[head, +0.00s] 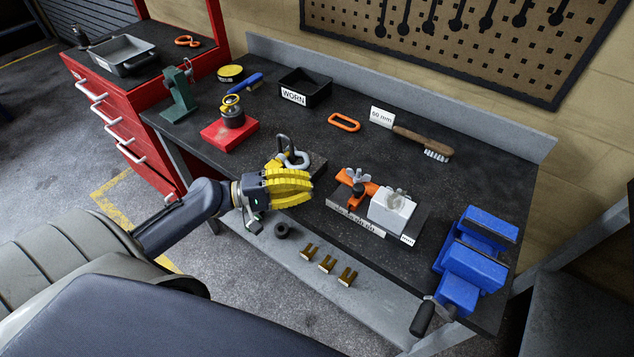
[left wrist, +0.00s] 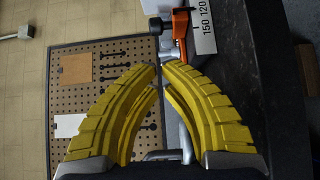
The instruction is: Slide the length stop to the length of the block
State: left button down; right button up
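The length stop (head: 355,188) is an orange piece with a grey wing screw and a dark knob, on the left part of a ruled bar (head: 352,217) at mid-bench. In the left wrist view the orange stop (left wrist: 181,24) is beyond my fingertips, beside the scale (left wrist: 205,30) marked 150 and 120. A light grey block (head: 391,211) is on the bar right of the stop; I cannot tell whether it is loose or fixed. My left gripper (head: 308,187) has yellow fingers, tips together and empty, left of the stop and apart from it. My right gripper is out of view.
A shackle (head: 291,154) is just behind my left gripper. A blue vise (head: 474,255) stands at the right. A "60 mm" card (head: 382,117), brush (head: 424,143) and orange ring (head: 344,122) lie behind the bar. Brass pieces (head: 326,264) sit in front.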

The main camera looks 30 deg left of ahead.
aim_at(354, 187)
pick_arm(q)
jog(key=x, duration=0.9)
dwell(0.3)
jog(key=shift+s+d, duration=0.2)
jog(key=shift+d, duration=1.3)
